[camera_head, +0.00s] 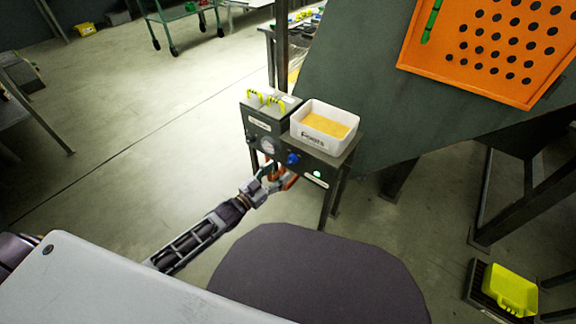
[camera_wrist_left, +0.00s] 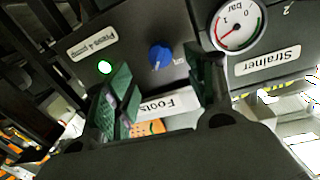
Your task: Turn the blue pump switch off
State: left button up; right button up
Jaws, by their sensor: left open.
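The blue pump switch (camera_head: 293,159) is a round knob on the front of a dark grey control box. A lit green lamp (camera_head: 317,174) sits to its right. In the left wrist view the blue switch (camera_wrist_left: 159,56) shows with its pointer, between the lit green lamp (camera_wrist_left: 104,67) and the gauge. My left gripper (camera_head: 277,176) is just below and left of the switch in the head view. In the wrist view the open left gripper (camera_wrist_left: 163,88) has its green fingers on either side of the switch's line, with nothing between them. Contact with the knob cannot be told. My right gripper is out of view.
A white box labelled Foots (camera_head: 322,128) stands on the control box (camera_head: 262,127), beside yellow-green handles (camera_head: 266,100). A pressure gauge (camera_wrist_left: 240,28) is left of the switch in the head view. A sloping dark panel (camera_head: 370,80) rises behind. Floor at left is clear.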

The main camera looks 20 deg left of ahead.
aim_at(289, 163)
pick_arm(q)
jog(key=shift+x, duration=0.85)
jog(key=shift+b+x, duration=0.8)
jog(key=shift+x, duration=0.6)
jog(key=shift+b+x, duration=0.35)
jog(key=shift+x, duration=0.6)
jog(key=shift+w+d, duration=0.1)
jog(key=shift+w, duration=0.05)
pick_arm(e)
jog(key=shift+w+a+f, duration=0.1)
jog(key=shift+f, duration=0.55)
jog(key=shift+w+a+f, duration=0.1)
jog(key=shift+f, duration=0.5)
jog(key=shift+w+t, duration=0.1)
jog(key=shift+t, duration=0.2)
pick_arm(q)
jog(key=shift+c, duration=0.2)
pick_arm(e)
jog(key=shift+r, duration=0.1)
pick_arm(q)
jog(key=c, duration=0.7)
jog(key=shift+c, duration=1.4)
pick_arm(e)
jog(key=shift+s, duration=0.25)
